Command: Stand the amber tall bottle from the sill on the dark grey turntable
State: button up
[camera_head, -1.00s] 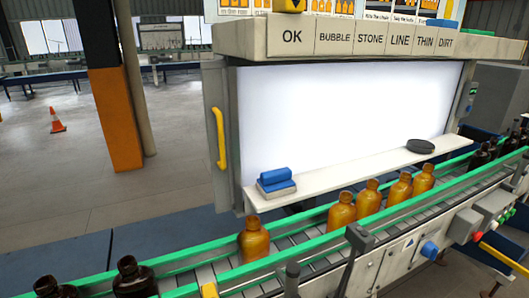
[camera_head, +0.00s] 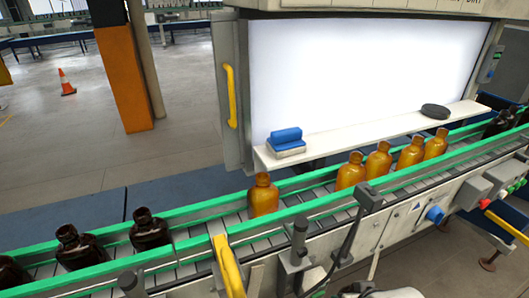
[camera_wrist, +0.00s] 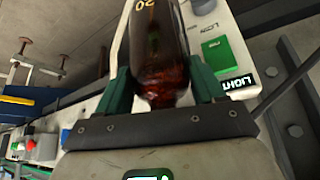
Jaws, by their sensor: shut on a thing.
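In the wrist view a dark amber tall bottle (camera_wrist: 158,45) stands between the two green fingers of my gripper (camera_wrist: 160,80). My gripper is shut on it. The dark grey turntable (camera_head: 436,111) is a round disc near the right end of the white sill (camera_head: 370,138), below the bright panel. Nothing stands on it. I cannot make out my gripper or the held bottle in the head view.
A blue-topped block (camera_head: 286,141) sits at the sill's left end. In front, a conveyor with green rails (camera_head: 320,212) carries several amber bottles (camera_head: 263,195) and dark bottles (camera_head: 150,230). A yellow handle (camera_head: 230,95) stands left of the panel. The sill between block and turntable is clear.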

jog(key=shift+w+r, duration=0.2)
jog(key=f, duration=0.3)
jog(key=s+f, duration=0.1)
jog(key=f, duration=0.2)
jog(key=s+f, duration=0.1)
jog(key=f, duration=0.2)
jog(key=shift+s+f, duration=0.1)
jog(key=shift+f, duration=0.3)
